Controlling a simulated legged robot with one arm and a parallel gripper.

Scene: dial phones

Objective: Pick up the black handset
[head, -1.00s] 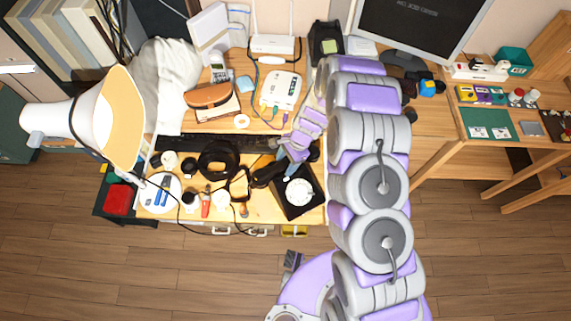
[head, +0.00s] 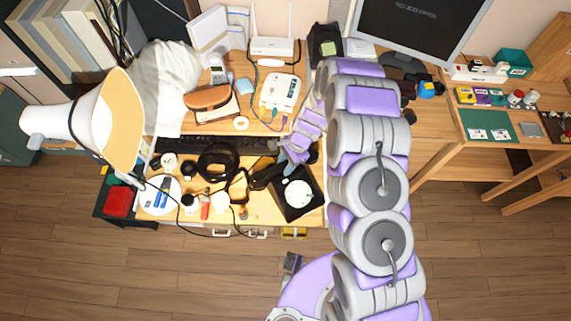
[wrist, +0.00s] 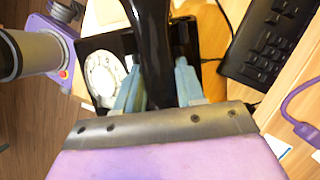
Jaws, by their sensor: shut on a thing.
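The black handset (wrist: 155,40) runs lengthwise between the two blue fingers of my gripper (wrist: 158,88) in the wrist view. The fingers are closed against its sides. In the head view the handset (head: 264,177) shows as a dark shape left of the phone, partly covered by my gripper (head: 288,167). The black phone base (head: 294,212) with its round white dial (head: 298,193) sits at the desk's front edge. The dial (wrist: 103,75) is left of the fingers in the wrist view. I cannot tell how far the handset is from the base.
A black keyboard (head: 215,142) lies behind the phone. Black headphones (head: 218,162), cables and small items crowd the desk to the left. A white router box (head: 281,92) and a brown phone (head: 208,98) stand farther back. A monitor (head: 420,25) is at the back right.

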